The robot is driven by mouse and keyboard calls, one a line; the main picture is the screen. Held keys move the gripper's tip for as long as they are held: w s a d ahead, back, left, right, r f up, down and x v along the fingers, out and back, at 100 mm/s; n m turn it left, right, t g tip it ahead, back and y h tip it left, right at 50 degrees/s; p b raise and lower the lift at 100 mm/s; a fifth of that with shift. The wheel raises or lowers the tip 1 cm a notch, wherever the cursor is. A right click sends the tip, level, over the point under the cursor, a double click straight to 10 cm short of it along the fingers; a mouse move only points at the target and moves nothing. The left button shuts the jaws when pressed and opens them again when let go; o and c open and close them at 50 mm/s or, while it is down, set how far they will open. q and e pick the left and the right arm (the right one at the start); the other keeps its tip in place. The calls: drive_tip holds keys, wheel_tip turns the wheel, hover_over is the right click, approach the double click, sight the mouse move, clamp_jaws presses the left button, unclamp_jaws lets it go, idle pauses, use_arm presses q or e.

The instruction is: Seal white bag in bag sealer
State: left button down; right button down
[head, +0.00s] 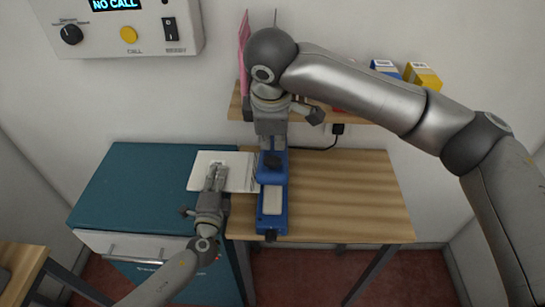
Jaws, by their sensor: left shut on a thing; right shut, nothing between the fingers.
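The white bag (205,178) lies flat across the right edge of the teal cabinet top and the wooden table, its right side reaching the blue bag sealer. My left gripper (217,170) is shut on the white bag from the front. The blue bag sealer (276,222) stands on the table, with a pale pad towards its front. My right gripper (272,157) is shut and empty, pointing down over the rear of the sealer. Whether it touches the sealer is hard to tell, and it hides part of the sealer's back.
The wooden table (345,197) is clear right of the sealer. The teal cabinet (130,185) stands to the left. A wall shelf (240,104) behind holds a pink item (243,50) and small boxes, including a yellow one (424,77). A call panel (128,32) hangs upper left.

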sight(205, 174)
use_arm(q)
drive_tip(key=shift+a+b, duration=0.4)
drive_tip(key=shift+a, duration=1.4)
use_arm(e)
drive_tip(key=shift+f, duration=0.45)
